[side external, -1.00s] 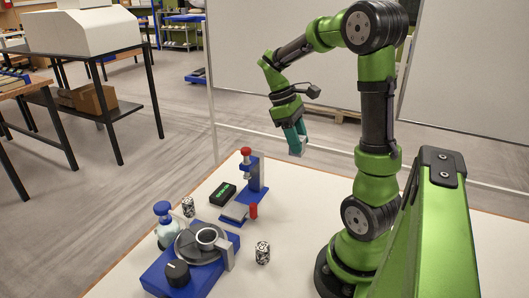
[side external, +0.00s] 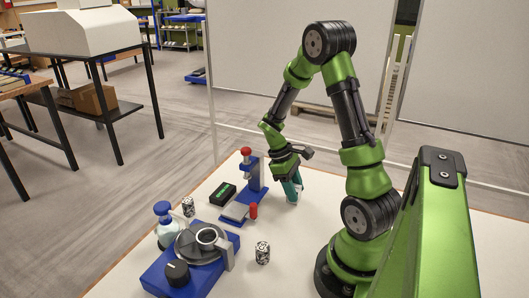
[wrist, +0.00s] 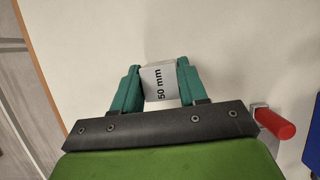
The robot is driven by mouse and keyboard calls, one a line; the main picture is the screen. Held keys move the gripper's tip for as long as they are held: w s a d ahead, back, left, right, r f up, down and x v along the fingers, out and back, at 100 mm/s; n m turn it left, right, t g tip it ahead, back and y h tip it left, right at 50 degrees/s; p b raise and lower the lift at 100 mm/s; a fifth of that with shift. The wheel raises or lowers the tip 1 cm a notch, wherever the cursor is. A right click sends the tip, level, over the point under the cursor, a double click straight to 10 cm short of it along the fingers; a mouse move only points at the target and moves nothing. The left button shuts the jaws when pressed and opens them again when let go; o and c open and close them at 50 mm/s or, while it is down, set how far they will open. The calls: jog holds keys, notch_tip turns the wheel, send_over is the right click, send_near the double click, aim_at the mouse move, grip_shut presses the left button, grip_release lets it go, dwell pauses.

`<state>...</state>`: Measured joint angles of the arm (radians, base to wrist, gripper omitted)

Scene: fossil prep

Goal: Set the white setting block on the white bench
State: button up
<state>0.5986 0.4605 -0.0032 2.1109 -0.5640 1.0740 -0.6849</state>
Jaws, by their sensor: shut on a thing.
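The white setting block (wrist: 158,84), printed "50 mm", sits between the teal fingers in the wrist view. My gripper (side external: 293,193) is shut on it and points down, low over the white bench (side external: 310,262), to the right of the blue stand. In the side view the fingers hide most of the block. I cannot tell whether its underside touches the bench. In the wrist view bare white bench surface shows beyond the block.
A blue stand with red knobs (side external: 247,186) is left of my gripper. The bench near the gripper is clear.

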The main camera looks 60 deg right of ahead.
jog(key=shift+f, duration=0.2)
jog(key=o, duration=1.3)
jog(key=shift+c, duration=0.2)
jog(key=v, duration=1.2)
jog(key=s+a+r+m+t+y, duration=0.1)
jog(key=a+r+m+t, duration=0.1)
jog(key=a+r+t, duration=0.4)
jog(key=s+a+r+m+t+y, duration=0.1)
jog(key=a+r+t, duration=0.4)
jog(key=a, duration=1.2)
jog(key=shift+s+a+r+m+t, duration=0.15)
jog(key=shift+s+r+m+t, duration=0.15)
jog(key=shift+r+m+t, duration=0.15)
